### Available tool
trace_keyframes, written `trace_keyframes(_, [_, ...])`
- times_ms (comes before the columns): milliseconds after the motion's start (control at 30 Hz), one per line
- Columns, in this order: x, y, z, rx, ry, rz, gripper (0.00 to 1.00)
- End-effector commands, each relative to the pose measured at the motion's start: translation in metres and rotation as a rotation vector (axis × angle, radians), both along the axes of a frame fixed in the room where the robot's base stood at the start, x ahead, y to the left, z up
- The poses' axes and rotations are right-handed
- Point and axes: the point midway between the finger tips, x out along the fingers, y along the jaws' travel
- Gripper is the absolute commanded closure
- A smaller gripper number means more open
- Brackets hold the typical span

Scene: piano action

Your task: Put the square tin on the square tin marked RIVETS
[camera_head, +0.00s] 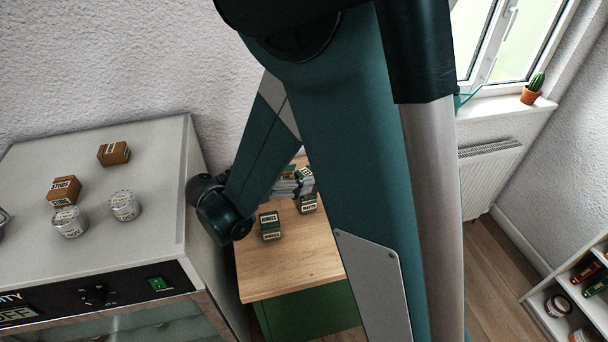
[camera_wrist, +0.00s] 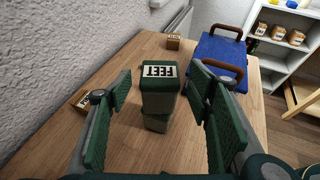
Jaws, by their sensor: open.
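In the wrist view a dark green square tin marked FEET (camera_wrist: 159,88) stands on another green tin (camera_wrist: 157,123), whose label is hidden. My gripper (camera_wrist: 161,92) is open, with one green-padded finger on each side of the FEET tin and a gap visible on both sides. I cannot read RIVETS on any tin.
A brown box (camera_wrist: 173,42) and another at left (camera_wrist: 80,100) lie on the table (camera_wrist: 110,150). A blue toolbox (camera_wrist: 217,58) with brown handles is at the back right. A grey appliance (camera_head: 150,215) at left carries brown boxes (camera_head: 65,189) and jars (camera_head: 124,205).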

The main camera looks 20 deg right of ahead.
Motion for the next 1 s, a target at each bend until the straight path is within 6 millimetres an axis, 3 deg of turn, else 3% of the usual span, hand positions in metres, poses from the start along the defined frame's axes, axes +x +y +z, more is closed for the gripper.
trace_keyframes(67, [-0.004, 0.011, 0.005, 0.0, -0.001, 0.003, 0.49])
trace_keyframes(600, [-0.003, 0.008, 0.065, 0.0, 0.0, 0.0, 0.49])
trace_keyframes(1000, [-0.003, 0.008, 0.073, 0.0, 0.0, 0.0, 0.49])
